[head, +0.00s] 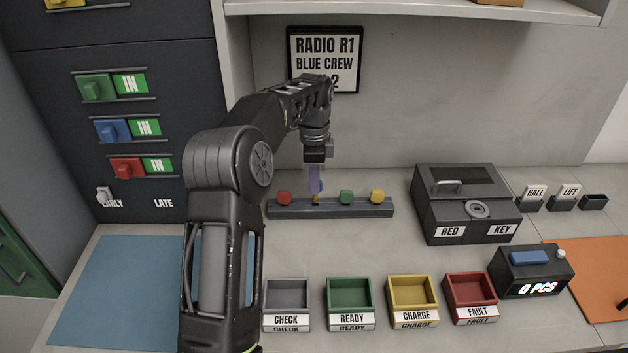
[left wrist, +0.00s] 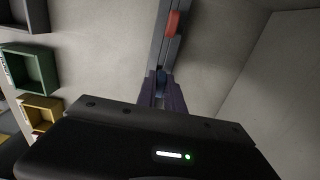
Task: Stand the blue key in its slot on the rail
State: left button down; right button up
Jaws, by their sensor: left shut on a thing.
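The dark rail (head: 345,211) lies on the counter near the back wall. A red key (head: 284,197), a green key (head: 345,197) and a yellow key (head: 377,196) stand on it. My left gripper (head: 315,188) points down over the rail, between the red and green keys, shut on the blue key (head: 322,187). In the left wrist view the blue key (left wrist: 163,75) shows between the fingers, with the red key (left wrist: 173,23) beyond. I cannot tell how deep it sits. My right gripper is out of view.
Grey, green, yellow and red bins (head: 350,295) stand in front of the rail. A black box (head: 466,205) labelled RED KEY stands to the right. A blue mat (head: 120,290) lies at left. A sign (head: 325,60) on the wall reads RADIO R1, BLUE CREW.

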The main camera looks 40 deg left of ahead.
pick_arm(q)
jog(key=shift+f+b, duration=1)
jog(key=shift+f, duration=0.85)
jog(key=c, duration=1.4)
grip_release()
jog(key=shift+r, duration=0.1)
jog(key=shift+r, duration=0.3)
notch_tip(320, 180, up, 4)
jog(key=shift+b, duration=0.35)
notch_tip(320, 180, up, 2)
jog(key=shift+p, duration=0.7)
jog(key=shift+r+p, duration=0.6)
jog(key=shift+p, duration=0.05)
jog(key=shift+f, duration=0.1)
